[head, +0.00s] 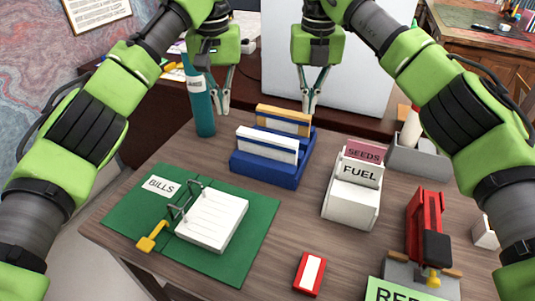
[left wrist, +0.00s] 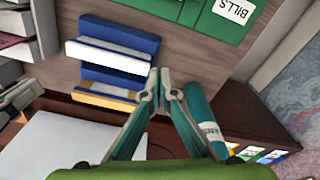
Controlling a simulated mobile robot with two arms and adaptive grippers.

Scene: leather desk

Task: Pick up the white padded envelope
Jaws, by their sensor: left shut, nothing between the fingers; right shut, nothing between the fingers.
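A white envelope (head: 267,145) stands upright in the front slot of a blue sorter (head: 262,171) on the desk. A tan and white envelope (head: 283,119) stands in the slot behind it. The white envelope also shows in the left wrist view (left wrist: 108,57). My left gripper (head: 224,111) is shut and empty, above and behind the sorter's left side, apart from the envelope. Its closed fingers show in the left wrist view (left wrist: 165,77), beside the sorter. My right gripper (head: 309,111) is shut and empty near the tan envelope's right end.
A teal bottle (head: 203,106) stands left of the sorter, near the left gripper. A white FUEL card box (head: 350,200) and a red stapler-like object (head: 424,222) stand to the right.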

